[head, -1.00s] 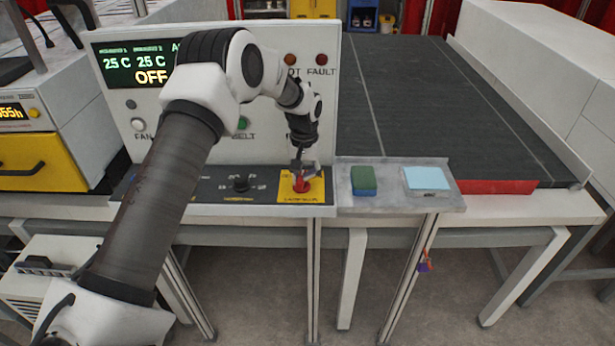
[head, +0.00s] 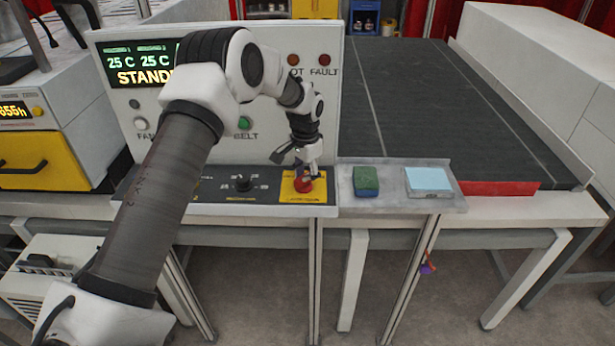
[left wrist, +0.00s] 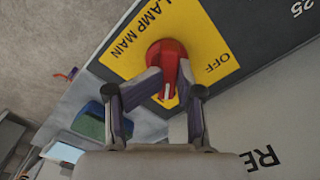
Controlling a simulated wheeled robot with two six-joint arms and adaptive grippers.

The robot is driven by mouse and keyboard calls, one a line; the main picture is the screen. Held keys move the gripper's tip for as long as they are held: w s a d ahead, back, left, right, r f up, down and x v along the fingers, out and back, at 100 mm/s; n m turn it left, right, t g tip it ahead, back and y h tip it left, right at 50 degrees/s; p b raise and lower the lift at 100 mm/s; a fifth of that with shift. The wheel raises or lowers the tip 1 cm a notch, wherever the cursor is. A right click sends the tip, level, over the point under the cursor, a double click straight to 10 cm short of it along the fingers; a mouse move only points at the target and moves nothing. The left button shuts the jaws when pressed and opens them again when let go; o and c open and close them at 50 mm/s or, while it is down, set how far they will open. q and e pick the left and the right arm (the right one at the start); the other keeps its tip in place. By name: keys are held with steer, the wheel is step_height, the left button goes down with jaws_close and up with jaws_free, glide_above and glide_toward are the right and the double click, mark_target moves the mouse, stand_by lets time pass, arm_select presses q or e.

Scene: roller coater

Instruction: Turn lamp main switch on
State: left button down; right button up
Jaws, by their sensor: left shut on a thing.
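The lamp main switch is a red rotary knob (head: 303,186) on a yellow plate (head: 324,187) at the right end of the control panel's sloped front. In the left wrist view the red knob (left wrist: 165,55) sits on a yellow plate (left wrist: 213,42) lettered "LAMP MAIN" and "OFF". My left gripper (head: 305,172) points down at the knob. In the left wrist view its two fingers (left wrist: 167,85) are closed on the knob's grip, one on each side. The display (head: 139,66) reads 25 C twice and "STAND", the rest hidden by my arm. My right gripper is out of view.
A black selector knob (head: 242,183) sits left of the yellow plate. A dark conveyor belt (head: 420,100) runs behind.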

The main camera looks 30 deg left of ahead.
arm_select(q)
steer(key=shift+a+f, duration=0.1)
steer(key=shift+a, duration=0.05)
steer(key=c, duration=1.1)
jaws_free()
steer(key=shift+a+f, duration=0.2)
steer(key=shift+a, duration=0.2)
steer(key=shift+d+r, duration=0.15)
steer(key=shift+d, duration=0.05)
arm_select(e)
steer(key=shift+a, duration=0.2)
arm_select(q)
step_height(320, 180, up, 12)
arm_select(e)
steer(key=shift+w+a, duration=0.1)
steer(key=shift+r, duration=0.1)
